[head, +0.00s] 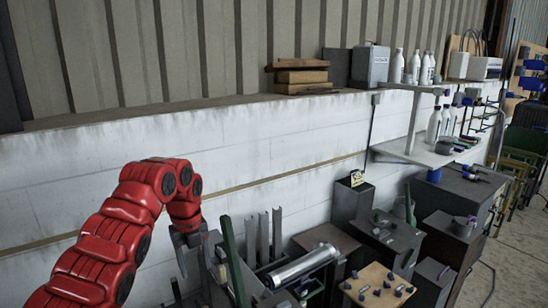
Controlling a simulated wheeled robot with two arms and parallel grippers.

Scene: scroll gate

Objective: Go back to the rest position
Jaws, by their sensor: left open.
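My left arm, red with black joints, comes in from the lower left in the head view. My left gripper (191,251) points down at its end, in front of the white wall and just left of several upright metal pieces. It is open, and I see nothing between its fingers. My right gripper is not in view.
Dark cabinets (455,238) and a wooden board with pegs (376,287) fill the lower right. A shelf (412,152) with bottles juts from the wall.

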